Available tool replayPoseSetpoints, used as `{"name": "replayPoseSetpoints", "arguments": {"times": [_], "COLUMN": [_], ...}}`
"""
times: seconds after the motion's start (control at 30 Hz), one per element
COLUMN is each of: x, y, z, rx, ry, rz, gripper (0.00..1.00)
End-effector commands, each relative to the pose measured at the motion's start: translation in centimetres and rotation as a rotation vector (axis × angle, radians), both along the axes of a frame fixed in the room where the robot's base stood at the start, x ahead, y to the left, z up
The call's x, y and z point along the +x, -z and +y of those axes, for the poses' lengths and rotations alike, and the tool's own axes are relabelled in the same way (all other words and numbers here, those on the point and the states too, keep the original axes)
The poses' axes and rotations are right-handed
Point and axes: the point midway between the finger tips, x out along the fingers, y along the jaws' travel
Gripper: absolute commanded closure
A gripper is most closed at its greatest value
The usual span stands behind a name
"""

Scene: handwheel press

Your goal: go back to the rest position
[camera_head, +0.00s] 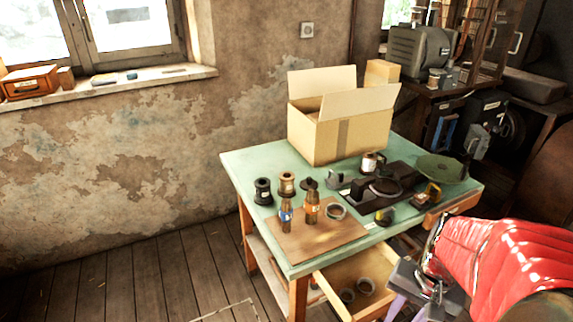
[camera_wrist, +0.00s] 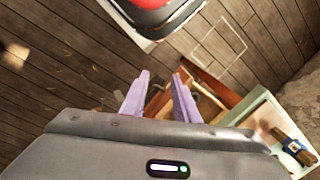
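My gripper (camera_wrist: 160,75) shows in the wrist view with its two purple fingers apart and nothing seen between them. In the head view my gripper (camera_head: 397,306) is low at the right, in front of the table's near edge, beside the open drawer (camera_head: 333,293). Its fingertips are partly cut off by the frame's bottom edge there. My red-covered arm reaches in from the right. In the wrist view the wooden drawer and part of the green table (camera_wrist: 262,108) lie beyond the fingers.
The green table (camera_head: 238,170) holds an open cardboard box (camera_head: 350,135), a black fixture (camera_head: 400,175), a green disc (camera_head: 441,167), spools and two small bottles on a brown board (camera_head: 310,243). Rings lie in the drawer. The wooden floor at left is clear.

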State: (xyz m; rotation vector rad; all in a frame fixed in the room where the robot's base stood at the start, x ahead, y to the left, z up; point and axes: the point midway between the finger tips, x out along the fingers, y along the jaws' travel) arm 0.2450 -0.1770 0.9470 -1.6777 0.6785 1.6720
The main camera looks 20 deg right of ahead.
Motion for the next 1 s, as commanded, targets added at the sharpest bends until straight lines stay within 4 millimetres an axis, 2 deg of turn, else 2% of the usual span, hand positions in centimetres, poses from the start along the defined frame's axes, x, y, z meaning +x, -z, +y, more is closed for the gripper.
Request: {"name": "replayPoseSetpoints", "arguments": {"times": [0.2, 0.5, 0.8, 1.0], "x": [2.4, 4.5, 5.4, 5.3], "y": [-3.4, -7.9, -12.0, -13.7], "z": [2.7, 7.5, 13.5, 16.8], "rx": [-0.129, -0.256, -0.316, -0.323], "ry": [-0.23, -0.473, -0.68, -0.788], "rz": [-0.083, -0.213, -0.37, -0.449], "gripper": [0.72, 0.72, 0.72, 0.72]}}
